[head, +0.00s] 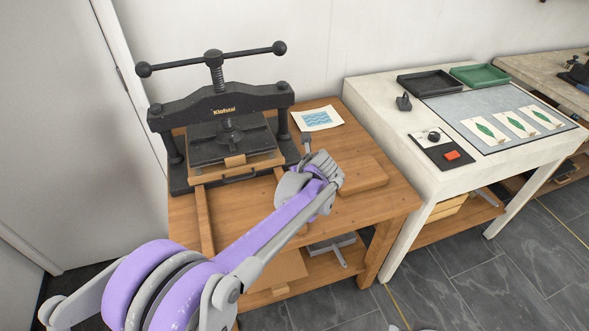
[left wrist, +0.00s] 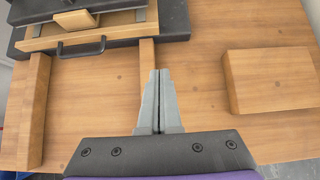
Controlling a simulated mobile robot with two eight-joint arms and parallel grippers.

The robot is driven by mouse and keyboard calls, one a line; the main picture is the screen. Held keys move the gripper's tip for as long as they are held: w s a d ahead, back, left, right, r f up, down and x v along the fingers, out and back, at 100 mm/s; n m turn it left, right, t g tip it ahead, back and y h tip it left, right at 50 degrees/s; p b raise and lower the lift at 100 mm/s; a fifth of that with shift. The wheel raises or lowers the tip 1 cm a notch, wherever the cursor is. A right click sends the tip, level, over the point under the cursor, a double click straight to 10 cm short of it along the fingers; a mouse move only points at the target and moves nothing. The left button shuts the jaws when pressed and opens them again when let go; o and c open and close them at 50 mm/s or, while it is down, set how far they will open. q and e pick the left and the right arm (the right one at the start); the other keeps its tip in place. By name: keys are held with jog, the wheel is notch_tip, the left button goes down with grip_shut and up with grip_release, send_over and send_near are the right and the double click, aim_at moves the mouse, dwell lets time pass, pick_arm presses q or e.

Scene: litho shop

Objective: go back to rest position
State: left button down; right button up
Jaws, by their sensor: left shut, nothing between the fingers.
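My left arm, purple and grey, reaches in from the lower left over the wooden bench (head: 395,205). My left gripper (left wrist: 159,72) is shut and empty in the left wrist view, its grey fingertips together above the bench near a wooden rail (left wrist: 147,55). In the head view the arm's wrist hides most of the gripper. The black press (head: 225,115) stands behind it on the bench. Its drawer-like tray with a dark handle (left wrist: 82,48) lies ahead of the fingers. My right gripper is not in view.
A wooden block (head: 362,178) lies right of my left gripper and shows in the wrist view (left wrist: 270,80). A blue wave print (head: 317,118) lies behind. A white table (head: 365,95) with trays and green leaf prints stands right. Grey floor is clear in front.

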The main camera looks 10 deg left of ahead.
pick_arm(q)
jog(key=s+a+r+n+g+h+p, duration=0.1)
jog(key=s+a+r+n+p, duration=0.15)
jog(key=s+n, duration=0.65)
jog(key=s+a+r+n+g+h+p, duration=0.15)
jog(key=s+r+n, duration=0.25)
jog(key=s+n, duration=0.5)
jog(key=s+f+n+h+p, duration=0.2)
jog(key=s+n, duration=0.9)
jog(key=s, duration=0.6)
jog(key=shift+s+d+f+n, duration=0.2)
jog(key=shift+f+n, duration=0.1)
jog(key=shift+f, duration=0.25)
